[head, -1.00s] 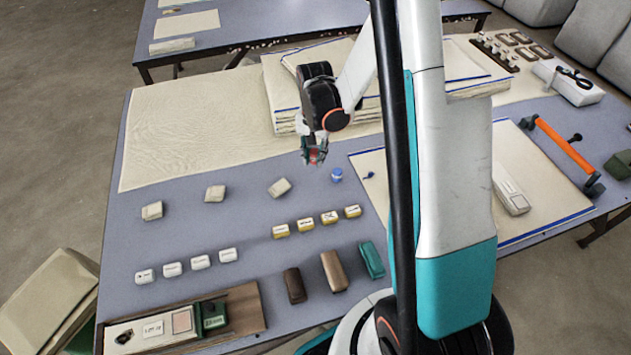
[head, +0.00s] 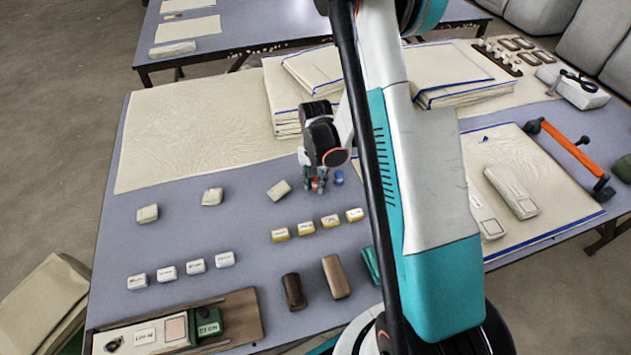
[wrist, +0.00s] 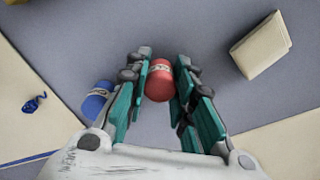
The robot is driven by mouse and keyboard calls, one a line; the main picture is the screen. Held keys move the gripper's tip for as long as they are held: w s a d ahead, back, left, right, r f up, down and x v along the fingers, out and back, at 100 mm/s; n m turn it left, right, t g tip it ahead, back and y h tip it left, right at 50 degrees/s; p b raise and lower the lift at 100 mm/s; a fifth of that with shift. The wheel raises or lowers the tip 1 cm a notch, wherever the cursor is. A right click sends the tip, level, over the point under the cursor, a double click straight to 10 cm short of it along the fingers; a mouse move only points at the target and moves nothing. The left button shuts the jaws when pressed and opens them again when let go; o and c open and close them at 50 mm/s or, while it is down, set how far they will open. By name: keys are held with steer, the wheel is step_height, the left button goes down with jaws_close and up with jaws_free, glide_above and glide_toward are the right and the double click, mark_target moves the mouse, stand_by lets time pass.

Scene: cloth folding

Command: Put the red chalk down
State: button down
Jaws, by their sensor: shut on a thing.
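The red chalk (wrist: 159,80) is a short red cylinder with a pale paper band, held between the teal fingers of my gripper (wrist: 158,85) in the wrist view. In the head view my gripper (head: 317,184) is low over the blue-grey table, just left of a blue chalk (head: 339,177). The blue chalk, also banded, shows left of my fingers in the wrist view (wrist: 97,101). I cannot tell whether the red chalk touches the table.
A cream block (head: 279,190) lies left of my gripper on the table (head: 240,225). Yellow-based labelled blocks (head: 305,228) stand in a row nearer me. Folded cloth stacks (head: 290,105) lie behind my gripper. A flat blue-edged cloth (head: 560,200) lies to the right.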

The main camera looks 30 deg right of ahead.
steer(key=shift+f, duration=0.15)
steer(key=c, duration=1.4)
jaws_free()
steer(key=shift+o, duration=0.2)
step_height(320, 180, up, 13)
steer(key=p, duration=0.5)
step_height(320, 180, up, 16)
steer(key=n+t, duration=0.3)
steer(key=n, duration=0.1)
glide_above(316, 178)
steer(key=s+a, duration=0.6)
steer(key=s+a+r+n+t, duration=0.4)
steer(key=s+a+r+n, duration=0.1)
steer(key=s, duration=0.7)
steer(key=shift+a+r, duration=0.15)
steer(key=shift+r, duration=0.7)
